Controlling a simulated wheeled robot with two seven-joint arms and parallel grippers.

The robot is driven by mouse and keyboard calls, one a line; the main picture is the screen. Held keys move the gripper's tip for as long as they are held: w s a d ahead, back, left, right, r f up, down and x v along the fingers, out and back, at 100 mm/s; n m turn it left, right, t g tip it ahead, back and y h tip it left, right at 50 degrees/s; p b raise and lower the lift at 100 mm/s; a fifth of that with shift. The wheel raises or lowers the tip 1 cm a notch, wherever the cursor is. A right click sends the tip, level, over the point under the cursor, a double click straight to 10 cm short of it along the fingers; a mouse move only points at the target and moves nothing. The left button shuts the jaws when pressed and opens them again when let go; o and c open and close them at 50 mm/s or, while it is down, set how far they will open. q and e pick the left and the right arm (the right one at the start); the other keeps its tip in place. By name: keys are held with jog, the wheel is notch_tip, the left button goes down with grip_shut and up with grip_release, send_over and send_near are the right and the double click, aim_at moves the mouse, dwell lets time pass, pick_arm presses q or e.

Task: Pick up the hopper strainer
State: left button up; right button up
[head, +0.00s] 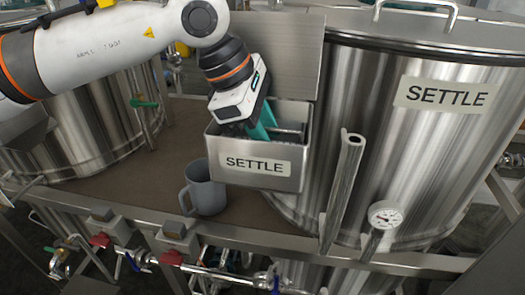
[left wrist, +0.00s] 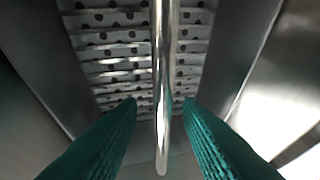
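The hopper strainer (left wrist: 112,52), a perforated grey plate with crosswise slats, sits inside a metal box in the left wrist view. A shiny round bar (left wrist: 161,70), which looks like its handle, runs lengthwise over it. My left gripper (left wrist: 162,104) has its teal fingers apart, one on each side of the bar, with gaps to it. In the head view my left gripper (head: 262,130) reaches down into the open metal box (head: 291,178) labelled SETTLE. The box walls and my gripper mostly hide the strainer there. My right gripper is not in view.
A grey mug (head: 206,190) stands just left of the box. A large steel tank (head: 420,150) labelled SETTLE, with a gauge (head: 384,215) and a slanted pipe (head: 343,190), is close on the right. Another tank (head: 90,125) stands left. Pipes and valves run below the front rail.

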pick_arm(q)
grip_shut()
dwell(0.3)
